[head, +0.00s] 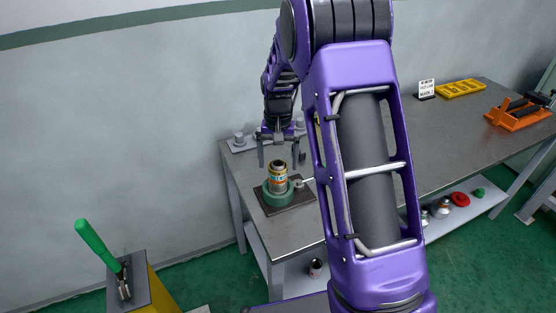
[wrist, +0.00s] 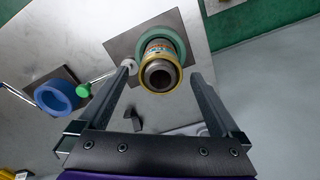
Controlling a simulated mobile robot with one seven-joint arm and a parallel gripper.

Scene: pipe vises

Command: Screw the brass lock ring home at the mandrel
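A brass-coloured ring (wrist: 160,86) shows at the open top end of an upright, labelled cylinder (head: 279,179). I cannot tell whether the ring is a separate part or how far it is screwed on. The cylinder stands in a round green vise (head: 270,200) on a dark square plate, and I take it to be the mandrel. My gripper (head: 281,162) is open and empty, pointing down over the cylinder. In the wrist view its fingers (wrist: 162,74) lie left and right of the cylinder, with space on both sides. No contact shows.
A blue round vise (wrist: 57,96) stands beside the green one in the wrist view. The grey bench (head: 432,130) carries a yellow tray (head: 461,88), a small sign (head: 426,89) and an orange stand (head: 518,115).

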